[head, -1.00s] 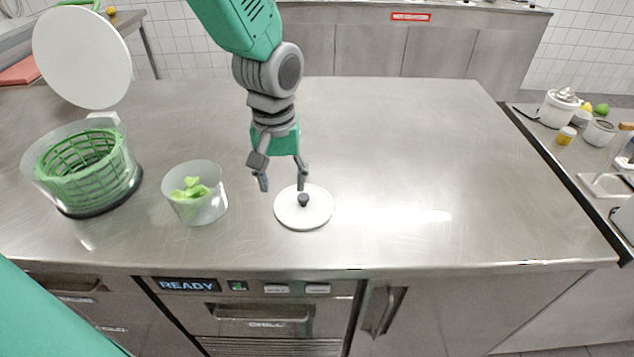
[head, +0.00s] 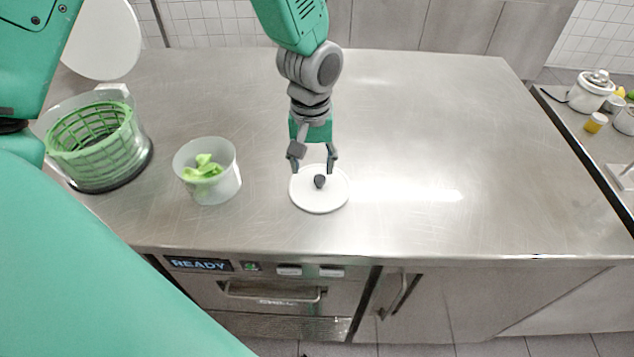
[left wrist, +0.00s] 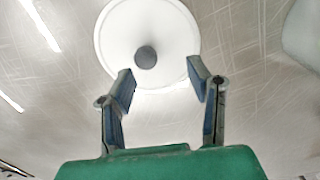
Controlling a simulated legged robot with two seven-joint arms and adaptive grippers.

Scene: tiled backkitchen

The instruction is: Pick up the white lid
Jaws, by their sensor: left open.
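The white lid (head: 322,203) lies flat on the steel counter in the head view, a round disc with a dark knob (head: 319,181) in its middle. It also shows in the left wrist view (left wrist: 175,35), with its knob (left wrist: 146,57) ahead of the fingertips. My left gripper (head: 313,171) is open and empty, over the far edge of the lid, with its fingers apart on either side of the knob's line. In the left wrist view the open fingers (left wrist: 160,80) overlap the lid's near rim. My right gripper is not in view.
A clear bowl (head: 212,183) with green pieces stands left of the lid. Farther left is a container with a green basket (head: 92,145) and a white round lid (head: 101,45) raised behind it. The counter (head: 440,140) right of the lid is clear.

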